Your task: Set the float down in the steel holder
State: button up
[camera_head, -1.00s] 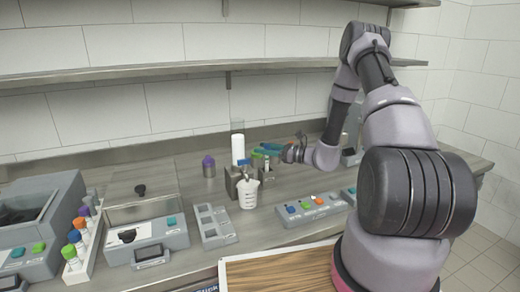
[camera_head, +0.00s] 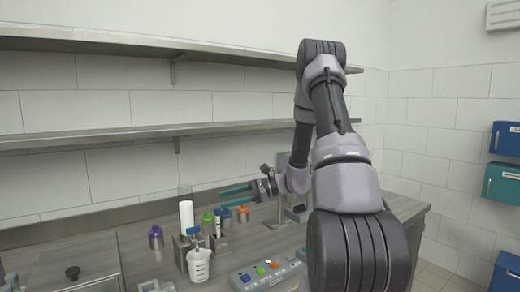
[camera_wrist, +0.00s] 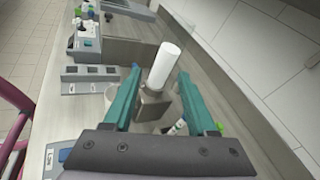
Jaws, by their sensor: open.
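A grey steel holder (camera_head: 182,254) stands on the bench; a white cylinder (camera_head: 186,216) stands upright at it. Just right, a slim pale tube with a dark cap (camera_head: 218,223) stands upright at a second small metal block. I cannot tell for certain which of these is the float. My gripper (camera_head: 222,197) is open and empty, its teal fingers pointing left, above and to the right of the holder. In the wrist view the holder (camera_wrist: 152,104) and white cylinder (camera_wrist: 162,66) appear between the fingers, farther off; nothing is clamped.
A white beaker (camera_head: 199,265) stands in front of the holder. A purple-capped bottle (camera_head: 156,237), a green-capped bottle (camera_head: 208,222) and an orange-capped bottle (camera_head: 243,213) stand nearby. A button panel (camera_head: 268,272) lies in front. A shelf (camera_head: 170,132) runs along the wall above.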

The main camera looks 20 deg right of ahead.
jog(key=s+d+r+n+t+h, duration=0.2)
jog(key=s+r+n+h, duration=1.1)
jog(key=s+r, duration=0.9)
jog(key=shift+s+n+t, duration=0.3)
jog(key=shift+s+t, duration=0.05)
jog(key=shift+t, duration=0.35)
jog(key=shift+d, duration=0.1)
dwell(0.5)
